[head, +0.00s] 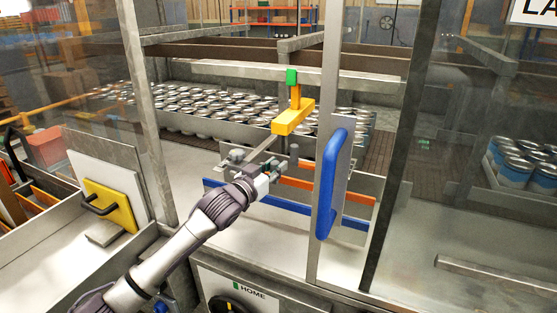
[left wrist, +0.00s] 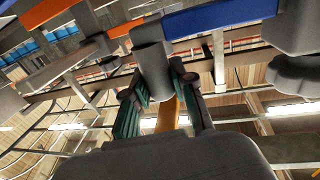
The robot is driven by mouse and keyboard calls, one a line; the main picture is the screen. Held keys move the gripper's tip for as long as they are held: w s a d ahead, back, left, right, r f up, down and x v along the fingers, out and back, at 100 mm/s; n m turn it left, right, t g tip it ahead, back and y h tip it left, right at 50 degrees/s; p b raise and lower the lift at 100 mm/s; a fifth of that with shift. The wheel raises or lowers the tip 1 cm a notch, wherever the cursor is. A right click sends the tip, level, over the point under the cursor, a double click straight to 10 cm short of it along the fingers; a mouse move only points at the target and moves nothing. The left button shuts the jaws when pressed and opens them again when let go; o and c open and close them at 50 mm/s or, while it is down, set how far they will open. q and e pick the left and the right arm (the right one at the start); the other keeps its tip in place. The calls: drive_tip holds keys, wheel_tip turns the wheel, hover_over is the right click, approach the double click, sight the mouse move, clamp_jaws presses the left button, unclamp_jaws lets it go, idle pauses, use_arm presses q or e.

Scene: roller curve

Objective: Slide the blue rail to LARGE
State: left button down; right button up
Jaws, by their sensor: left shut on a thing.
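The blue rail (head: 270,202) is a long, low horizontal strip behind the frame opening in the head view, partly hidden by my arm and a post. A blue bar shows in the left wrist view (left wrist: 220,17). An orange rail (head: 300,184) runs parallel, just behind and above it. My left gripper (head: 266,174) is at the rails' left part. Its fingers are shut on a grey cylindrical knob (left wrist: 151,70), seen between them in the left wrist view. I cannot tell which rail this knob belongs to. My right gripper is in neither view.
A blue upright handle (head: 329,182) stands on a panel right of my gripper. A yellow block (head: 293,118) with a green top hangs above. Several cans (head: 220,105) fill the conveyor behind. A HOME panel (head: 240,295) is below. A sign reading "LA" (head: 535,10) is cut off at upper right.

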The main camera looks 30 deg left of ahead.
use_arm(q)
drive_tip(key=shift+s+d, duration=0.15)
drive_tip(key=shift+s, duration=0.3)
drive_tip(key=shift+f, duration=0.1)
drive_tip(key=c, duration=0.9)
unclamp_jaws()
drive_tip(key=shift+w, duration=0.1)
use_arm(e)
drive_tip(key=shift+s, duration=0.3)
use_arm(q)
drive_tip(key=s, duration=0.4)
drive_tip(key=s+a, duration=0.1)
drive_tip(key=s, duration=0.7)
drive_tip(key=shift+a, duration=0.2)
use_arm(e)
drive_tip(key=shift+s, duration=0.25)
